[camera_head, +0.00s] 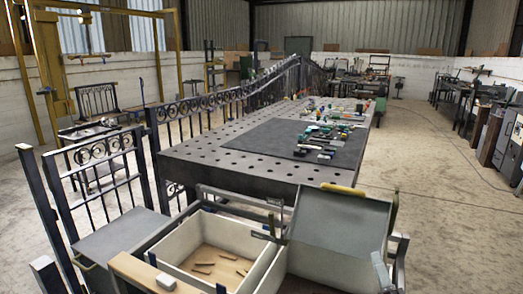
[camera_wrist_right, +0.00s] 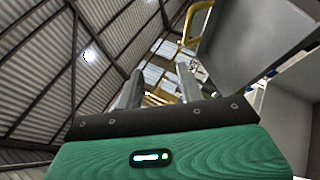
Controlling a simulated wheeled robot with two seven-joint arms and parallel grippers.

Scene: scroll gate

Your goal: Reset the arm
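My right gripper (camera_wrist_right: 160,78) shows in the right wrist view as two grey fingers standing apart with a gap between them. Nothing is held between them. Behind the fingers is a dark band and a green body with a small lit display. In the head view, a pale grey piece (camera_head: 381,272) at the lower right, beside the open box, looks like part of my right gripper; its finger opening cannot be made out there.
A cream box (camera_head: 215,250) with small wooden pieces stands at the front, beside a grey tilted panel (camera_head: 340,218). Behind is a perforated metal table (camera_head: 225,165) with a dark mat (camera_head: 330,158) and several small parts. Scroll railings (camera_head: 98,160) stand left.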

